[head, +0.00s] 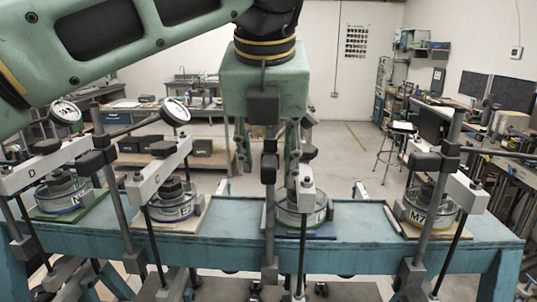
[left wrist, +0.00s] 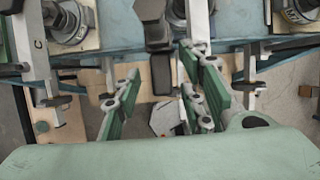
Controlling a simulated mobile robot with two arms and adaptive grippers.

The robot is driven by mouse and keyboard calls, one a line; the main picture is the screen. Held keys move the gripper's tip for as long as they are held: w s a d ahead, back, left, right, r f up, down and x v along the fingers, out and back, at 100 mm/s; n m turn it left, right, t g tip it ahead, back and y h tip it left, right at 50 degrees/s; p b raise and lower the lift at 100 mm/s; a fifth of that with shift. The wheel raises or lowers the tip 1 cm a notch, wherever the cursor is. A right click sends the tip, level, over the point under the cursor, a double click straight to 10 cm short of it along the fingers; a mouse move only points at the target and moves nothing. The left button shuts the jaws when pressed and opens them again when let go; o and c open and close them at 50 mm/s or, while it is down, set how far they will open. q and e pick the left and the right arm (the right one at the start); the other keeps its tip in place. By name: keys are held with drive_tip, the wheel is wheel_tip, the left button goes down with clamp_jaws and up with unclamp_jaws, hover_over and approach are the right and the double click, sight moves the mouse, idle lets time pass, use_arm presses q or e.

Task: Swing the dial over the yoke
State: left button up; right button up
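Two round white dials show in the head view, one at the far left (head: 65,112) and one to its right (head: 175,111), each on a rod from an upright post. Pale yokes stand along the bench: one marked D (head: 40,168), one marked C (head: 160,170), a third (head: 306,190) seen end-on, and a fourth (head: 450,182) at right. My left gripper (head: 272,150) hangs at the third post, its fingers partly hidden by my wrist. In the left wrist view its green fingers (left wrist: 160,78) are apart, with a dark post part between them. I see no dial at the third post. My right gripper is out of view.
The blue bench (head: 350,225) carries several round glass dishes with dark weights, including one marked M7 (head: 430,210). Upright posts, including the right one (head: 447,170), and slanted rods crowd its front edge. Open floor lies behind the bench.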

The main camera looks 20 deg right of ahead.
use_arm(q)
drive_tip(key=shift+d, duration=0.1)
drive_tip(key=shift+s+r, duration=0.15)
drive_tip(key=shift+r, duration=0.05)
drive_tip(key=v, duration=1.1)
drive_tip(key=shift+r, duration=0.3)
